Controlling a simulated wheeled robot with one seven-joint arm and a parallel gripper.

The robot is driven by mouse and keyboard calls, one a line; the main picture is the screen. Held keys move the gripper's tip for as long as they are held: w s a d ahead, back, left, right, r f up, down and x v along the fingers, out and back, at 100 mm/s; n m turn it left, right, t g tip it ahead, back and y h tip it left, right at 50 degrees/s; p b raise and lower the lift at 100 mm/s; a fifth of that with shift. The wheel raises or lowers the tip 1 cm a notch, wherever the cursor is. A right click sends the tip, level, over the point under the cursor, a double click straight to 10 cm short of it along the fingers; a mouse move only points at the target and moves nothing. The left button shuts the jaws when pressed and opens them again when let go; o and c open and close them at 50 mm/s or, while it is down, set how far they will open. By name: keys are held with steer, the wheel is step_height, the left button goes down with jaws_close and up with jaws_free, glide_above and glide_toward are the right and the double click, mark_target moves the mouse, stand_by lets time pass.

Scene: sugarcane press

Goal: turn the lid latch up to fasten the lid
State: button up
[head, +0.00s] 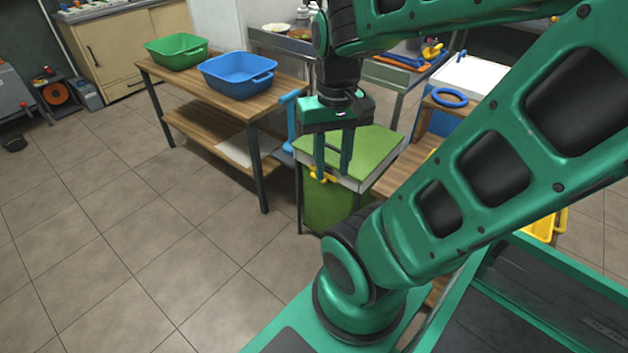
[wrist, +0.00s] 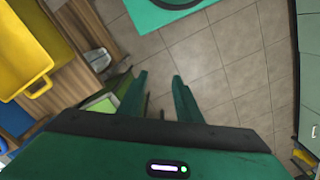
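The press box (head: 328,208) is a green cabinet with a light green lid (head: 370,150) on top, which looks closed. A small yellow latch (head: 322,177) is on its front, just under the lid's edge. It looks roughly sideways, but its exact angle is hard to tell. My gripper (head: 332,174) points down in front of the box, its fingertips around the height of the latch. The fingers are apart with a clear gap, also in the wrist view (wrist: 160,76). I cannot tell whether they touch the latch. I cannot make out the latch in the wrist view.
A wooden table (head: 215,100) with a green tub (head: 176,51) and a blue tub (head: 238,75) stands to the left. A blue ring (head: 450,97) lies on a wooden surface to the right. Tiled floor (head: 120,250) is clear at the front left.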

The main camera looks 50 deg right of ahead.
steer(key=o, duration=0.4)
steer(key=shift+s, duration=0.1)
steer(key=o, duration=0.5)
steer(key=shift+s+r, duration=0.25)
steer(key=shift+s, duration=0.1)
steer(key=o, duration=0.4)
steer(key=shift+w+d+f, duration=0.15)
steer(key=shift+w+d, duration=0.1)
steer(key=shift+d, duration=0.05)
steer(key=w+d+f+n+g+h, duration=0.3)
steer(key=w+d+f, duration=0.2)
steer(key=w+f, duration=0.35)
steer(key=w+d+f+n+g+h, duration=0.2)
steer(key=w+d+f+n+h, duration=0.2)
steer(key=w+d+f, duration=0.4)
steer(key=w+f+n+t+h, duration=0.3)
steer(key=w+f+n+h, duration=0.4)
steer(key=f, duration=0.5)
steer(key=w+f+n+t+h, duration=0.2)
steer(key=f+n+t+h, duration=0.15)
steer(key=f+n, duration=0.65)
steer(key=shift+m+h, duration=0.35)
steer(key=shift+m, duration=0.15)
steer(key=d, duration=0.7)
steer(key=w+d+f, duration=0.1)
steer(key=d, duration=0.2)
steer(key=shift+d, duration=0.4)
